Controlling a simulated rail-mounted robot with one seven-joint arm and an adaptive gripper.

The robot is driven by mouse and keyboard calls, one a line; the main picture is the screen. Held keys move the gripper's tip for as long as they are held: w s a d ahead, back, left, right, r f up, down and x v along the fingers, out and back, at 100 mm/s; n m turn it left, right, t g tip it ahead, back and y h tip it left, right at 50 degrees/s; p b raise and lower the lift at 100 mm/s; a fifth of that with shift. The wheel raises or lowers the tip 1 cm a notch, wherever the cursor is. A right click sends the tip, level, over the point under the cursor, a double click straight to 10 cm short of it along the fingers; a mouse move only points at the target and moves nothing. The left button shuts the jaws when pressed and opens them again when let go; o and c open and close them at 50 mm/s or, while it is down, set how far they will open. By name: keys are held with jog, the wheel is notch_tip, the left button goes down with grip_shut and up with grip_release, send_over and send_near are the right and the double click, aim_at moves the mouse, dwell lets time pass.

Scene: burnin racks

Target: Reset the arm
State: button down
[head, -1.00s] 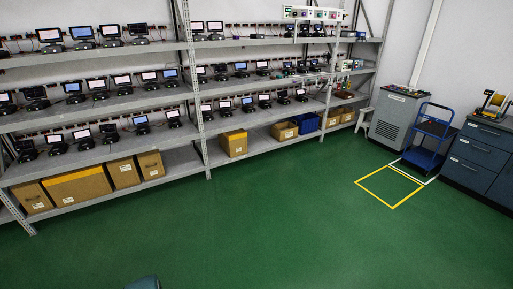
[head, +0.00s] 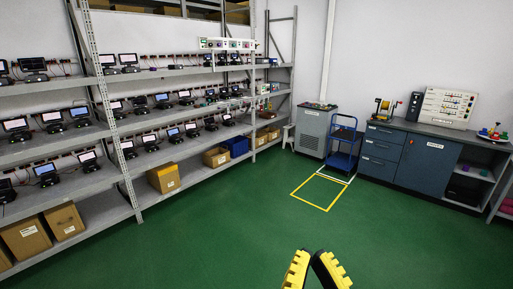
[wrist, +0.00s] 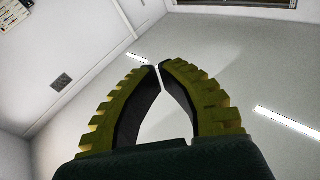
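My gripper (head: 311,254) shows at the bottom of the head view, right of the middle, its two yellow, toothed fingers pointing up. In the wrist view its fingertips (wrist: 160,67) come together with only a thin gap at the very tips. Nothing is held between the fingers. The rest of my arm is out of the head view.
A grey rack (head: 117,126) with several small screens and boxes lines the left wall. A grey cabinet (head: 312,133), a blue cart (head: 343,141) and a dark blue workbench (head: 427,163) stand at the back right. The green floor (head: 225,235) is clear around a yellow outline (head: 303,204).

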notch_tip(320, 180, up, 22)
jog(key=s+n+t+p, duration=0.1)
jog(key=s+p, duration=0.1)
jog(key=p, duration=1.7)
jog(key=shift+s+r+t, duration=0.25)
jog(key=shift+t, duration=0.15)
